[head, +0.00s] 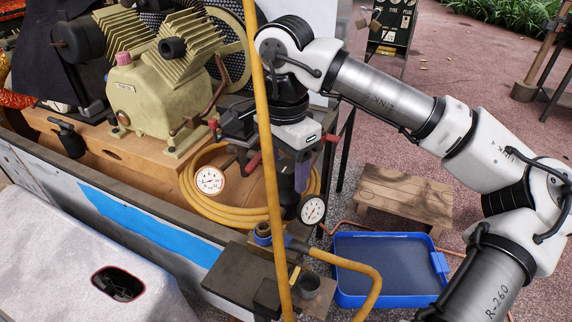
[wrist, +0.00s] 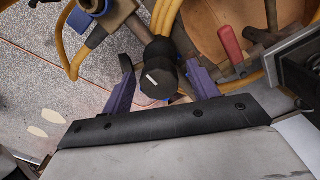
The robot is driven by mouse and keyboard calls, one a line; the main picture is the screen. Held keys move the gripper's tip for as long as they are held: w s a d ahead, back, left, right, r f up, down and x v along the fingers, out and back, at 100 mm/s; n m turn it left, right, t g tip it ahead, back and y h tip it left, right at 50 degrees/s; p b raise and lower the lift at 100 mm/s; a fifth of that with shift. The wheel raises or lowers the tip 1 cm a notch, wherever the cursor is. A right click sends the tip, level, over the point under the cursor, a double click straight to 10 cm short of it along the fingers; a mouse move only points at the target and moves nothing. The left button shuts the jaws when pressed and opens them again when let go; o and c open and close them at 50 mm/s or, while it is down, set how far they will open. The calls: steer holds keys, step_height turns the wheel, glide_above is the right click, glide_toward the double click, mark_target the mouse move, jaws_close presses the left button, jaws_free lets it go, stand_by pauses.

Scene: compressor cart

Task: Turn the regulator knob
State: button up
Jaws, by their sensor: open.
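The regulator knob (wrist: 158,80) is black with a short white mark on its face, and shows in the wrist view. My gripper (wrist: 161,66) is open, with one purple finger on each side of the knob. A gap shows on the left side; on the right the finger is close, and I cannot tell whether it touches. In the head view my gripper (head: 302,178) points down beside the yellow hose, above a white dial gauge (head: 312,209). The knob is largely hidden there by the gripper and hose.
A second gauge (head: 210,180) and a coiled yellow hose (head: 195,205) lie close on the left. A red-handled valve (wrist: 229,42) is right of the fingers in the wrist view. The beige compressor (head: 145,100) stands behind. A blue tray (head: 385,292) and wooden stool (head: 402,192) are at right.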

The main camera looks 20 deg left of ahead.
mark_target(285, 165)
step_height(285, 165, up, 14)
steer(key=p, duration=0.1)
steer(key=shift+p, duration=0.4)
steer(key=shift+a+f, duration=0.1)
steer(key=shift+f, duration=0.05)
stand_by(0.3)
